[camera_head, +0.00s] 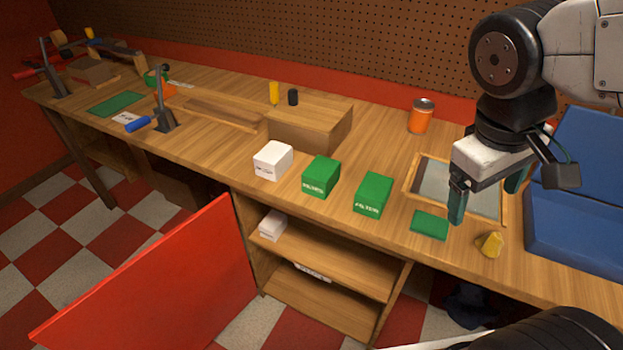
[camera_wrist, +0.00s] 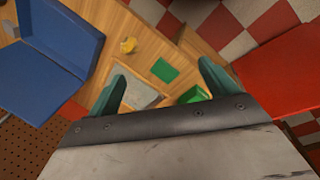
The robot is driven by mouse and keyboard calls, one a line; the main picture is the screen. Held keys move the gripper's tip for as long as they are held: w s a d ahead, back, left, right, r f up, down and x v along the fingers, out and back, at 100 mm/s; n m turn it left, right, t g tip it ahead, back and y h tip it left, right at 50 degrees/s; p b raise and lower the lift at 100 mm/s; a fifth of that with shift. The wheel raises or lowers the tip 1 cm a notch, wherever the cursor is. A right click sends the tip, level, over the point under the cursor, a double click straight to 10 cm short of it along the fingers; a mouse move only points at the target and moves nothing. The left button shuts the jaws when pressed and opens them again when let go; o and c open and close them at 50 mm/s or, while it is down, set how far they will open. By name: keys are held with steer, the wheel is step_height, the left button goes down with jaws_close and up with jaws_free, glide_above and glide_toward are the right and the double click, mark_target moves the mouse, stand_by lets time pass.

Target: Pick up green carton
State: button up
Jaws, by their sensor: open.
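Two green cartons with white lettering stand on the wooden workbench. The left green carton (camera_head: 321,177) sits beside a white carton, and the right green carton (camera_head: 373,194) stands a little nearer my gripper. One green carton (camera_wrist: 194,95) shows partly in the wrist view, close to a finger. My gripper (camera_head: 488,190) is open and empty above the bench, to the right of both cartons. Its green-tipped fingers (camera_wrist: 166,88) are spread apart in the wrist view. A flat green piece (camera_head: 430,224) lies below and left of the gripper; it also shows in the wrist view (camera_wrist: 164,70).
A white carton (camera_head: 273,160) stands left of the green ones. A framed grey panel (camera_head: 440,180), yellow lump (camera_head: 489,244), orange can (camera_head: 421,116) and blue case (camera_head: 575,235) surround my gripper. A red door (camera_head: 160,285) stands open below the bench front.

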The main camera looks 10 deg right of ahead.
steer(key=w+f+n+h, duration=0.3)
steer(key=w+n+h, duration=0.1)
steer(key=w+n, duration=0.25)
steer(key=n+t+h, duration=0.3)
steer(key=n+t, duration=0.5)
steer(key=n, duration=0.6)
glide_above(314, 179)
steer(key=s+d, duration=0.4)
steer(key=d, duration=0.2)
step_height(314, 179, down, 8)
steer(key=a+f+n+t, duration=0.1)
steer(key=a, duration=0.1)
steer(key=w+a+f+n+t+y, duration=0.1)
steer(key=a+f+n, duration=0.1)
steer(key=a, duration=0.1)
steer(key=a+f+n+t+y, duration=0.1)
steer(key=a+f+n, duration=0.1)
steer(key=shift+w+a+f+n, duration=0.15)
steer(key=shift+w+a+n, duration=0.1)
steer(key=shift+w, duration=0.1)
steer(key=shift+f+x, duration=0.15)
steer(key=shift+x, duration=1.8)
steer(key=shift+f+x, duration=0.1)
steer(key=shift+x, duration=1.85)
steer(key=shift+a, duration=0.15)
steer(key=c, duration=1.2)
